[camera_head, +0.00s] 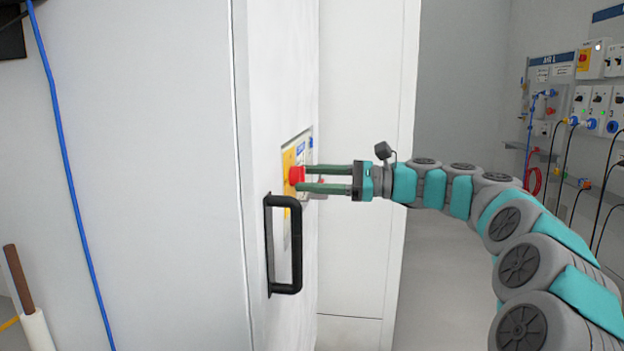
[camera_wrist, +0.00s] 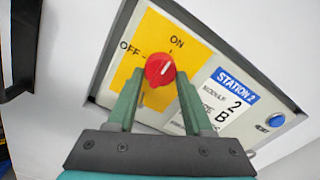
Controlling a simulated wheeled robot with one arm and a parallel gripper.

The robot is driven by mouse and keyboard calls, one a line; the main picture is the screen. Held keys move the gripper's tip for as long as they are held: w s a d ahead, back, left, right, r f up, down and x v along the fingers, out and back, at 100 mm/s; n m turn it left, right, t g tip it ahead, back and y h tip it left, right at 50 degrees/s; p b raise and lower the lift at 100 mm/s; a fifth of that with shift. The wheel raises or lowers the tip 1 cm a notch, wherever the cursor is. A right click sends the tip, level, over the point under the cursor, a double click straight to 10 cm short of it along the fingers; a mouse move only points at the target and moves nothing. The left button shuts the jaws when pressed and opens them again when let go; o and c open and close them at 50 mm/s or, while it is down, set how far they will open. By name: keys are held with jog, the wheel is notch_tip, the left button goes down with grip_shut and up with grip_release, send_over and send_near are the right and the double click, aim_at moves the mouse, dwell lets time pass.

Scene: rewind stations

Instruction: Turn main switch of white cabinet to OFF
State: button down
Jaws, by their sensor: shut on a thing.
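The white cabinet (camera_head: 250,90) stands at the left of the head view, with a control panel on its side. The main switch is a red rotary knob (camera_wrist: 160,70) on a yellow plate (camera_wrist: 150,35), and it also shows in the head view (camera_head: 296,175). ON is marked at the plate's top and OFF at its left in the wrist view. A pale mark on the knob seems to point towards ON. My gripper (camera_wrist: 160,77) is shut on the knob, one finger on each side. Its fingers hide the lower part of the yellow plate.
A black door handle (camera_head: 296,245) sticks out just below the panel, close to my fingers. A "STATION 2" label (camera_wrist: 236,80) and a blue RESET button (camera_wrist: 277,119) are right of the switch. A wall board with switches and cables (camera_head: 575,95) is at the far right.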

jog(key=shift+r+n+b, duration=0.15)
jog(key=shift+n+b, duration=2.8)
jog(key=shift+n, duration=5.85)
jog(key=shift+c, duration=1.5)
grip_release()
jog(key=shift+r, duration=0.1)
jog(key=shift+d, duration=0.1)
